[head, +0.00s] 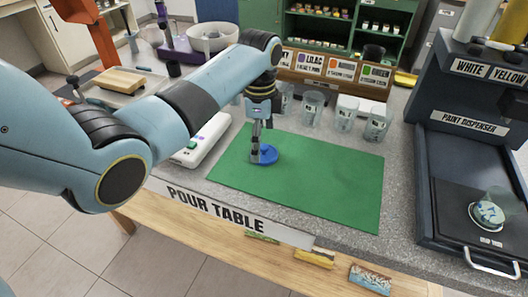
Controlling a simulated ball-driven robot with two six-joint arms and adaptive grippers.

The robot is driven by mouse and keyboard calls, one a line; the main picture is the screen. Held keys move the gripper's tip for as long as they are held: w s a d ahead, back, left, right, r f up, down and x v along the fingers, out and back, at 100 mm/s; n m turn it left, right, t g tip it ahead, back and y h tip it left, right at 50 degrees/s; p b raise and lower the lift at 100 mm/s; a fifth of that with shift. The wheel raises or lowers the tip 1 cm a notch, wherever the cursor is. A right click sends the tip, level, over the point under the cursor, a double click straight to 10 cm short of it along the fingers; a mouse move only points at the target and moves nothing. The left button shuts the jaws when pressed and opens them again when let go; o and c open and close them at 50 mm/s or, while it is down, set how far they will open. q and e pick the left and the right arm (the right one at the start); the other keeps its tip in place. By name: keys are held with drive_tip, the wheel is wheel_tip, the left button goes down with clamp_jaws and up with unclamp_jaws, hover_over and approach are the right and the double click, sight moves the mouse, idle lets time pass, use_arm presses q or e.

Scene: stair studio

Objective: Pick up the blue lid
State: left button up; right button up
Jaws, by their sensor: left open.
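The blue lid (266,155) is a small round disc lying on the green mat (320,180), near the mat's left part. My left gripper (257,153) points down at the lid's left side, with its fingers around or just over the rim. The jaws are open; whether a finger touches the lid I cannot tell. The gripper hides part of the lid's left edge. My right gripper is not in view.
Several clear cups (345,113) stand behind the mat. A white scale-like device (202,139) lies left of it. The paint dispenser (470,121) stands at the right. The mat's right half is clear.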

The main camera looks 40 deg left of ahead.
sight(264, 151)
use_arm(q)
drive_tip(key=shift+d+f, duration=0.1)
drive_tip(key=shift+f, duration=1.45)
drive_tip(key=c, duration=1)
